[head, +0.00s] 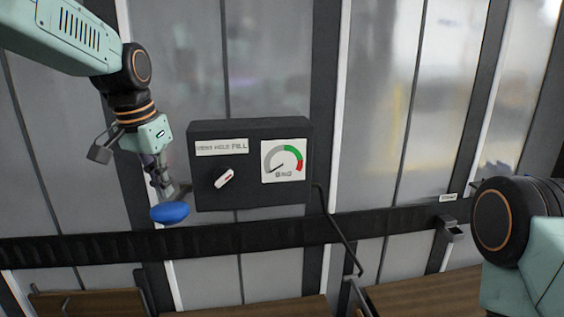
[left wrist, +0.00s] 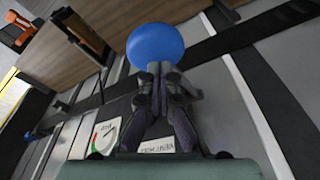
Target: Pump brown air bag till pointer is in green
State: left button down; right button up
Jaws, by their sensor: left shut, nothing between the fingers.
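A black control box (head: 220,128) carries a round gauge on a white plate (head: 284,161). Its pointer lies toward the lower left, in the grey part, away from the green arc. A white lever (head: 224,178) under the VENT HOLD FILL label (head: 222,147) tilts to the upper right. My left gripper (head: 170,193) is shut and empty, left of the box. Its fingertips (left wrist: 160,68) are close to a blue oval knob (head: 170,213), which also shows in the left wrist view (left wrist: 155,47); I cannot tell whether they touch. My right gripper is out of view. I cannot identify the brown air bag for certain.
A black rail (head: 100,248) crosses below the box. A thin dark hose or rod (head: 343,243) runs down from the box's right side. Brown wooden surfaces (head: 430,295) lie low in front. A small labelled bracket (head: 453,229) is at the right.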

aim_at(169, 204)
pick_arm(q)
jog(key=shift+w+d+f, duration=0.2)
jog(key=shift+d+f, duration=0.2)
jog(key=shift+f, duration=0.2)
jog(key=shift+s+a+f+b, duration=0.15)
jog(key=shift+s+f+b, duration=0.05)
jog(key=shift+f+b, duration=0.2)
jog(key=shift+a+f, duration=0.15)
jog(key=shift+f, duration=0.3)
jog(key=shift+d+b+x, duration=0.2)
jog(key=shift+b+x, duration=0.2)
jog(key=shift+x, duration=0.5)
jog(key=shift+s+a+f, duration=0.15)
jog(key=shift+s+f, duration=0.05)
jog(key=shift+f, duration=0.45)
jog(key=shift+f+b, duration=0.35)
jog(key=shift+f, duration=0.25)
jog(key=shift+w+r+p, duration=0.1)
jog(key=shift+r+p, duration=1.45)
jog(key=shift+p, duration=0.05)
jog(key=shift+w+v, duration=0.2)
jog(key=shift+v, duration=0.8)
jog(key=shift+w+v, duration=0.2)
jog(key=shift+v, duration=0.85)
